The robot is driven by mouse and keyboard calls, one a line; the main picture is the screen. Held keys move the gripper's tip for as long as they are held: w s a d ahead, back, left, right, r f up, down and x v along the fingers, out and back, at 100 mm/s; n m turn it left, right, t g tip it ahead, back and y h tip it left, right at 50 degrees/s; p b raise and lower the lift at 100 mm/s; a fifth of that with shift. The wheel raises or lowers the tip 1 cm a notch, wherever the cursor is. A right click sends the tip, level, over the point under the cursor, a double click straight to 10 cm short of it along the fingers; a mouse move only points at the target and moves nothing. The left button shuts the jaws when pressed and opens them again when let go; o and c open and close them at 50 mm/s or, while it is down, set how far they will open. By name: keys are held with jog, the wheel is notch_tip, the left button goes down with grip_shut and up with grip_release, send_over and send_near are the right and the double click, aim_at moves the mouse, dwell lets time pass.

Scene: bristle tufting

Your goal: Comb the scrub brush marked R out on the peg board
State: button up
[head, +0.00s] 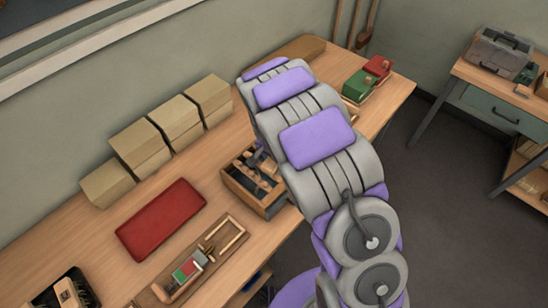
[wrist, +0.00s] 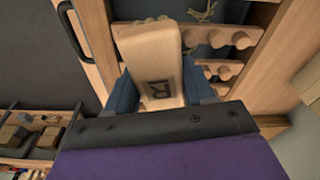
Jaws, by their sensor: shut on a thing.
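The scrub brush (wrist: 152,50) is a pale wooden block with a dark R on its face. It stands between the blue fingers of my gripper (wrist: 160,90), which is shut on it. Its bristles are not clearly seen. The peg board (wrist: 263,50), with rows of round wooden pegs, lies just beyond and to the right of the brush in the wrist view. In the head view the peg board (head: 238,188) sits in an open wooden box, partly behind my arm. I cannot tell whether the bristles touch the pegs.
A red mat (head: 162,220) and a wooden tray (head: 160,291) with tools lie left of the box. A dark tray (head: 88,284) holds wooden blocks at the lower left. Cardboard boxes (head: 137,146) line the wall. Green (head: 358,86) and red (head: 377,67) items stand at the far end.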

jog(key=shift+w+a, duration=1.35)
jog(key=shift+a, duration=0.1)
notch_tip(320, 180, up, 6)
jog(key=w+a+p, duration=0.1)
jog(key=w+a, duration=0.1)
jog(key=shift+w+a, duration=0.25)
jog(key=shift+w, duration=0.05)
jog(key=shift+f, duration=0.1)
dwell(0.3)
jog(key=o, duration=0.4)
jog(key=c, duration=0.3)
jog(key=shift+c, duration=0.2)
